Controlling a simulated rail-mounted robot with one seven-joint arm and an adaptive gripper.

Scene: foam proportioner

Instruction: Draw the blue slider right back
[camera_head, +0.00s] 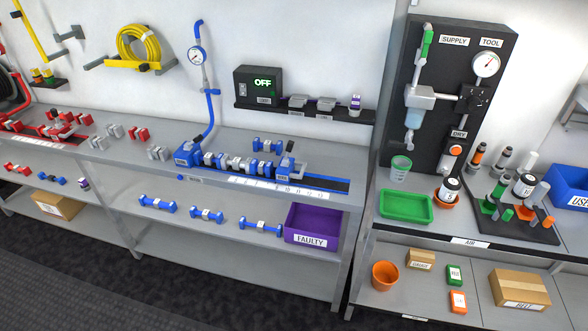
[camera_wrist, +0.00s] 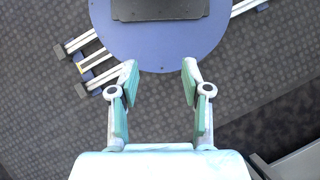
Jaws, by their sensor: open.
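The blue slider (camera_head: 290,166) stands on a dark rail on the middle bench, near the rail's right part. It has a dark upright handle. To its left, a row of blue and silver pieces (camera_head: 236,163) lies along the rail, up to a blue end block (camera_head: 187,154) joined to a blue pipe. I cannot tell whether the slider touches the row. Dark rail with a blue edge (camera_head: 335,185) shows bare to the right of the slider. My gripper (camera_wrist: 160,66) is open and empty in the wrist view, away from the bench. It is not in the head view.
A numbered white scale strip (camera_head: 282,187) runs along the front of the rail. A purple FAULTY bin (camera_head: 312,225) and several blue-ended pieces stand on the shelf below. One loose blue-ended piece (camera_head: 267,145) lies behind the row. A gauge (camera_head: 196,57) hangs above.

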